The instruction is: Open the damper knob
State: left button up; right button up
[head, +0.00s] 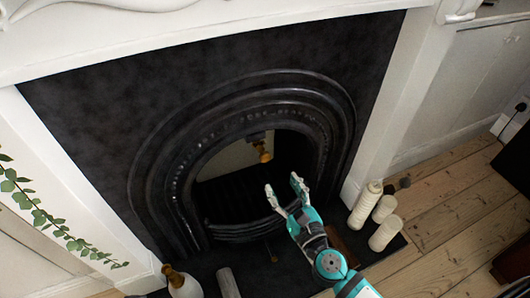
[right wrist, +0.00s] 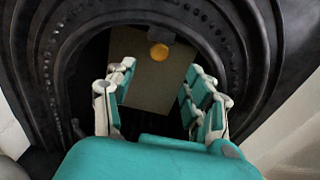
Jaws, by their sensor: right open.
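The damper knob (head: 264,155) is a small golden-brown knob hanging at the top of the fireplace opening, against a pale plate (head: 228,160). In the right wrist view the knob (right wrist: 159,52) shows as a round golden disc at the top of the plate (right wrist: 155,85). My right gripper (head: 283,188) is open and empty, in front of the opening, below and slightly right of the knob in the head view. In the right wrist view its fingers (right wrist: 160,90) stand apart on either side of the plate, with the knob beyond them. My left gripper is out of view.
The black arched surround (head: 245,100) frames the opening closely. White candles (head: 385,233) stand on the hearth at right. A white bottle-like object (head: 182,284) and a grey cylinder (head: 228,283) stand at front left. Bare floorboards (head: 450,200) lie at right.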

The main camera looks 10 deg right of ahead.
aim_at(266, 158)
jog(key=w, duration=0.3)
jog(key=w+a, duration=0.1)
jog(key=w, duration=0.2)
jog(key=w+a, duration=0.1)
jog(key=w, duration=0.3)
jog(key=shift+p, duration=0.3)
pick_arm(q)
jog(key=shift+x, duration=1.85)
pick_arm(e)
jog(key=shift+w+a, duration=0.15)
jog(key=shift+w, duration=0.6)
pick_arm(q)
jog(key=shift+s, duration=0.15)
pick_arm(e)
jog(key=shift+c, duration=0.2)
grip_shut()
